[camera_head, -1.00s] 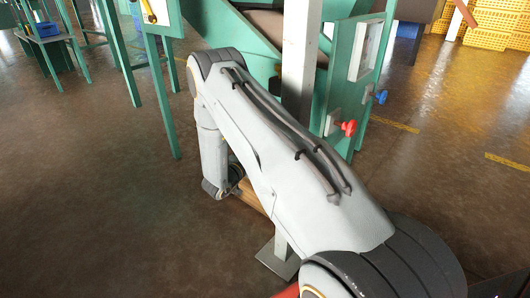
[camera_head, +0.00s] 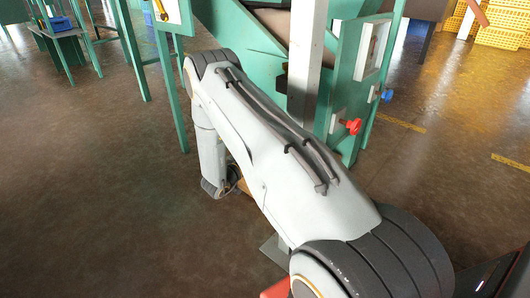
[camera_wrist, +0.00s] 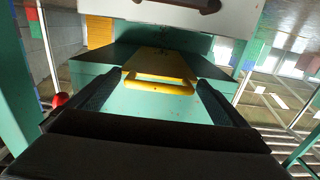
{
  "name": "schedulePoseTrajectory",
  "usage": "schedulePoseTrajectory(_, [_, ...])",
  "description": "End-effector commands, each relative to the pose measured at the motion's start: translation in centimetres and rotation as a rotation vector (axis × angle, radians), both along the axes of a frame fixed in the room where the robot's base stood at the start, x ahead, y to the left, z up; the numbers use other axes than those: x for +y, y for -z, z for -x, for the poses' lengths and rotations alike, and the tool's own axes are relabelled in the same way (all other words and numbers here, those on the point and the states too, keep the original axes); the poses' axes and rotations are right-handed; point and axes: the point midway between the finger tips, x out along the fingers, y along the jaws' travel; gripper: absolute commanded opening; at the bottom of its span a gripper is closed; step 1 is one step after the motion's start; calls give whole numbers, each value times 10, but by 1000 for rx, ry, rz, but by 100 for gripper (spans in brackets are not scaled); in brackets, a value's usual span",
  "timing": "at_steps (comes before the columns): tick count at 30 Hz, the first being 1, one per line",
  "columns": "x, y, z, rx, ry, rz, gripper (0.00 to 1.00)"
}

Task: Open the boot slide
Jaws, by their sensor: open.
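In the wrist view a yellow plate (camera_wrist: 158,62) with a yellow bar handle (camera_wrist: 160,84) lies on a green metal housing; it looks like the boot slide. My gripper (camera_wrist: 155,92) is open, with one dark finger on each side of the handle. The handle appears between the fingers with gaps on both sides; I cannot tell whether it is within reach of the tips. In the head view my gripper and the slide are hidden behind my own arm.
A green machine frame (camera_head: 352,85) carries a red knob (camera_head: 351,126) and a blue knob (camera_head: 385,95). A pale post (camera_head: 304,65) stands close behind my arm. Yellow crates (camera_head: 505,25) are stacked at the far right. Open brown floor (camera_head: 100,190) lies at left.

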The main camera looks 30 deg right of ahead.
Motion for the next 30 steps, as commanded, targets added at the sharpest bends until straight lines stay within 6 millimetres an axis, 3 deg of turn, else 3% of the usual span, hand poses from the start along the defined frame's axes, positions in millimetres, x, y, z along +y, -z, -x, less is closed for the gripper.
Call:
schedulePoseTrajectory(5, [6,-1,2,0,-1,0,98])
schedulePoseTrajectory(18, [68,-1,19,1,-2,0,98])
schedulePoseTrajectory(30, [76,0,21,0,0,0,98])
